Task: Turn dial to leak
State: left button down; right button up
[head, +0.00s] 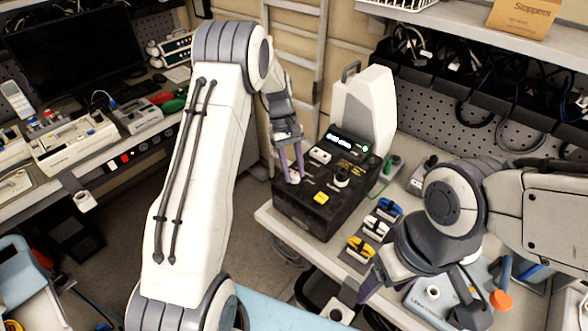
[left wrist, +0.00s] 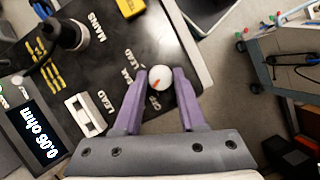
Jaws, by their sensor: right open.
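The white dial (left wrist: 161,77) with an orange mark sits at the edge of the black tester's panel (left wrist: 107,77). In the left wrist view the mark is towards the dial's lower left, and printed labels, partly hidden by a finger, lie to its left. My left gripper (left wrist: 161,74) has its two purple fingers on either side of the dial, seemingly touching it. In the head view the left gripper (head: 294,178) reaches down to the near left side of the black tester (head: 315,210). My right gripper (head: 369,290) is open near the bench's front edge, away from the tester.
A yellow block (head: 321,198) and a black knob (head: 342,176) stand on the tester's panel. Yellow, white and blue connectors (head: 383,222) lie right of the tester. A white case (head: 363,108) stands behind it.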

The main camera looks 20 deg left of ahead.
pick_arm(q)
jog(key=shift+m, duration=0.4)
jog(key=m+g+y+p, duration=0.1)
jog(key=m, duration=0.1)
jog(key=shift+r+m, duration=0.1)
jog(key=shift+m, duration=0.3)
jog(key=m+y, duration=0.1)
jog(key=m, duration=0.4)
jog(key=shift+w+d+y+p, duration=0.2)
jog(key=shift+y+p, duration=0.1)
jog(key=shift+y, duration=0.1)
jog(key=shift+m, duration=0.3)
jog(key=shift+c, duration=2.4)
grip_release()
